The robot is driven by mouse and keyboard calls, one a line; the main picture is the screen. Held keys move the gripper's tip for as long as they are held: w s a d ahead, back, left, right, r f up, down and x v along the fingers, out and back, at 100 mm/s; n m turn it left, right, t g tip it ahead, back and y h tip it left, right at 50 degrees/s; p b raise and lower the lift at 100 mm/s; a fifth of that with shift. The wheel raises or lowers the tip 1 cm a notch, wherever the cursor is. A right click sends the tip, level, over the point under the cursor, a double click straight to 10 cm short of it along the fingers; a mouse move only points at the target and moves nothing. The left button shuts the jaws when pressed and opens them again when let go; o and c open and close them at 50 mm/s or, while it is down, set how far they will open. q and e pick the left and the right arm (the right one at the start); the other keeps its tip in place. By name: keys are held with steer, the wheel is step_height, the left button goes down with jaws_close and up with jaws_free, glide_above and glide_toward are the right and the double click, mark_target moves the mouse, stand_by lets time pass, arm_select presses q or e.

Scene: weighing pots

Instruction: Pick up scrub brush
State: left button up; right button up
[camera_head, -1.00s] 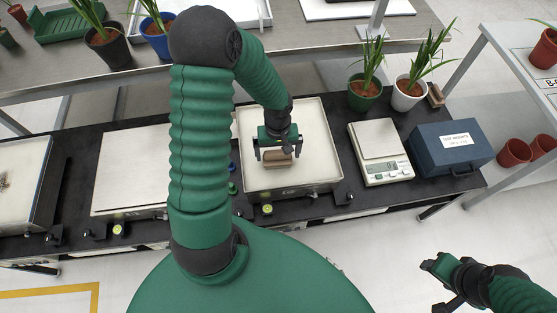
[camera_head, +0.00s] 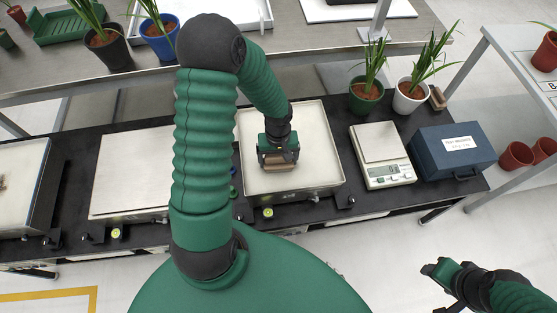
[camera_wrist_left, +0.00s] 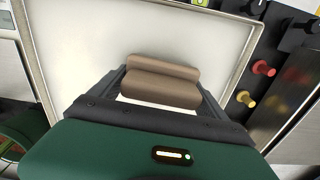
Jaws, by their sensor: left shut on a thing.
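The scrub brush (camera_head: 281,167) has a brown wooden body and lies in the shallow cream tray (camera_head: 318,165) in the middle of the bench. In the left wrist view the brush (camera_wrist_left: 160,83) sits between the dark fingers, with a white strip below its brown body. My left gripper (camera_head: 279,161) is shut on the brush, pointing down into the tray. I cannot tell whether the brush touches the tray floor. My right gripper (camera_head: 440,286) is at the lower right, away from the bench, and looks open and empty.
Right of the tray stand a small digital scale (camera_head: 382,158) and a blue test-weights case (camera_head: 453,150). A green pot (camera_head: 366,97) and a white pot (camera_head: 408,97) with plants stand behind. Another flat pan (camera_head: 130,172) is left. Knobs line the tray's front.

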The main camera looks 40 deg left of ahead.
mark_target(277, 156)
arm_select(q)
steer(key=shift+r, duration=0.1)
steer(key=r+p, duration=0.3)
steer(key=p, duration=0.1)
steer(key=shift+s+d+r, duration=0.15)
steer(key=shift+s+r, duration=0.2)
steer(key=shift+s, duration=0.05)
steer(key=s, duration=0.3)
steer(key=s+d, duration=0.1)
steer(key=s, duration=0.2)
steer(key=s+d, duration=0.1)
steer(key=s, duration=0.2)
steer(key=shift+d+r, duration=0.2)
steer(key=shift+r, duration=0.05)
steer(key=shift+s+d+r+p, duration=0.1)
steer(key=shift+s+d+p, duration=0.15)
steer(key=shift+s+p, duration=1.15)
steer(key=shift+s+d+r+p, duration=0.1)
steer(key=shift+s+d+p, duration=0.3)
steer(key=shift+p, duration=1.8)
steer(key=shift+s+d+r+p, duration=0.1)
steer(key=shift+s+p, duration=0.95)
steer(key=shift+p, duration=0.75)
